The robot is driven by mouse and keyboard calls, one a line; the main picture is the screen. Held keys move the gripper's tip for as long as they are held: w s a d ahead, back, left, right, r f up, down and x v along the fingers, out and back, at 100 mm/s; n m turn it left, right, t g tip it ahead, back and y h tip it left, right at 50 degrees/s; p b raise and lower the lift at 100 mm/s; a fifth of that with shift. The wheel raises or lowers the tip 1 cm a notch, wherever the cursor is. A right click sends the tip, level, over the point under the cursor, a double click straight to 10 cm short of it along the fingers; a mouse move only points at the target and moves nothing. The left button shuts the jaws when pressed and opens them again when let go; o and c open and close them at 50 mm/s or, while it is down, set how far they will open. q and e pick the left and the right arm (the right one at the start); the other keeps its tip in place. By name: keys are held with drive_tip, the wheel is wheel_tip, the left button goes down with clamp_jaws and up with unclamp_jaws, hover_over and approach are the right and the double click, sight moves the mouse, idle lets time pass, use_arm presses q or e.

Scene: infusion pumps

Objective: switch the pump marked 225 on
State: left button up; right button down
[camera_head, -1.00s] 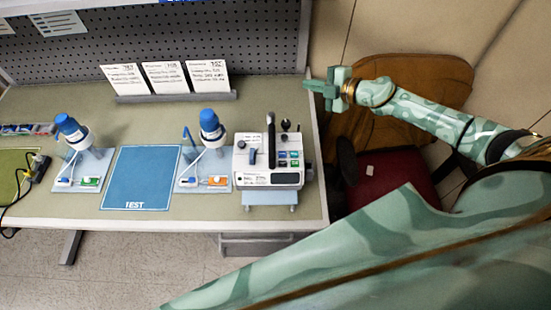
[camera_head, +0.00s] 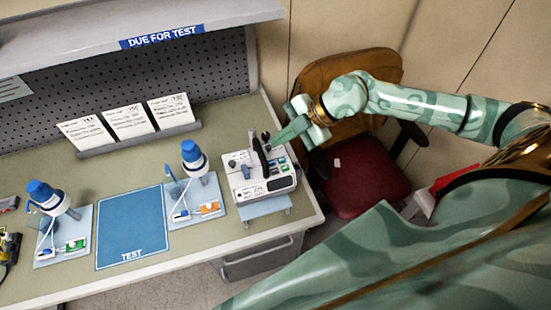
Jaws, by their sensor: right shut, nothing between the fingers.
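A white pump (camera_head: 237,181) with a dark upright handle, green and blue buttons and a front label stands on the right part of the bench. Its marking is too small to read, so I cannot tell whether it says 225. My right gripper (camera_head: 279,138) is shut and empty, with its fingertips by the pump's back right corner in the picture. I cannot tell whether they touch the pump. My left gripper is not in view.
A blue TEST mat (camera_head: 132,228) lies between two light trays with blue-capped bottles (camera_head: 194,157) and (camera_head: 47,196). Three written cards (camera_head: 128,121) stand behind. A shelf marked DUE FOR TEST (camera_head: 160,38) overhangs the back. A red chair (camera_head: 362,180) stands right of the bench.

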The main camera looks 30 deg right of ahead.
drive_tip(key=b, duration=0.7)
hover_over(279, 171)
wheel_tip(279, 171, down, 7)
drive_tip(key=shift+w+d, duration=0.1)
drive_tip(key=shift+f+b, duration=0.4)
drive_tip(key=shift+f, duration=0.45)
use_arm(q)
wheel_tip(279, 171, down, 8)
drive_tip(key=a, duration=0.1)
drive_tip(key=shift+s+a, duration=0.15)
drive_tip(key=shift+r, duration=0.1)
use_arm(e)
drive_tip(key=shift+f, duration=0.1)
drive_tip(key=shift+f, duration=0.25)
